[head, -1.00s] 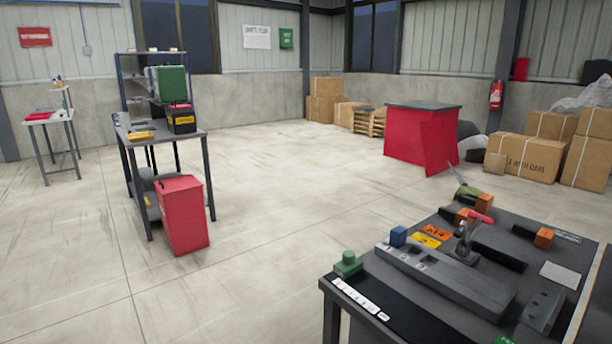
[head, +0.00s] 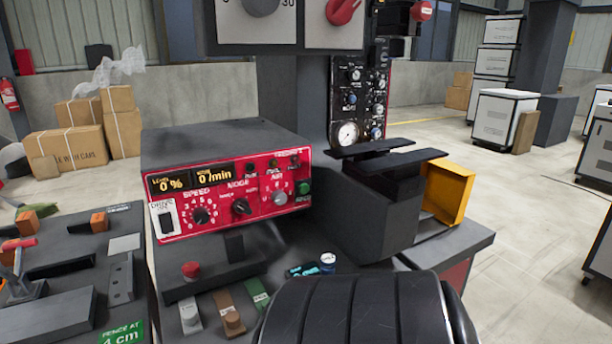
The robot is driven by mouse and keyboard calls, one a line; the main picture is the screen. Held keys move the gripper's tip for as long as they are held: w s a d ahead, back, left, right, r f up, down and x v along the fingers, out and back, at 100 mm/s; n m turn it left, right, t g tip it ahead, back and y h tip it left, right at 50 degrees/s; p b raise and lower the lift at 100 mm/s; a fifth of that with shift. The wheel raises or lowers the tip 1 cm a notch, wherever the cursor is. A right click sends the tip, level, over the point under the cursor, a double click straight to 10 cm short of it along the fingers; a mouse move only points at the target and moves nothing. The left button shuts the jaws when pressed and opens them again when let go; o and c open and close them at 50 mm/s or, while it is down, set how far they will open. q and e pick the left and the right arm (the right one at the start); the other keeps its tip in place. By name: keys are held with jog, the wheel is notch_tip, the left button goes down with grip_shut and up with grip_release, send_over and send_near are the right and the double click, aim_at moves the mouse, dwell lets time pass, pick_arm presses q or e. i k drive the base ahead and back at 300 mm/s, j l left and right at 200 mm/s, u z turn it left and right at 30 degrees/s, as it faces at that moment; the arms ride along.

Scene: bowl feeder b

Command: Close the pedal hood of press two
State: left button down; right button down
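No pedal hood that I can identify for sure shows in the head view, and no press carries a readable number two. A machine with a red control panel (head: 230,193) stands in front of me, its displays reading 0 % and 0/min. Right of it is a dark machine column with a black gauge panel (head: 358,100). A yellow open-sided piece (head: 447,193) stands beside the dark block at the column's foot. A dark ribbed rounded shape fills the bottom middle; I cannot tell what it is. Neither of my grippers shows.
A bench with clamps and a green sign (head: 122,334) is at the left. Cardboard boxes (head: 70,150) are at the back left, white cabinets (head: 495,115) at the right. Floor between the machine and cabinets is clear.

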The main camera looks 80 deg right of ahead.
aim_at(449, 186)
jog(key=k+l+z, duration=0.2)
jog(key=l+z, duration=0.25)
jog(key=k+l+z, duration=0.15)
jog(key=z, duration=0.3)
jog(key=l+z, duration=0.7)
jog(key=l, duration=2.05)
jog(key=k, duration=0.1)
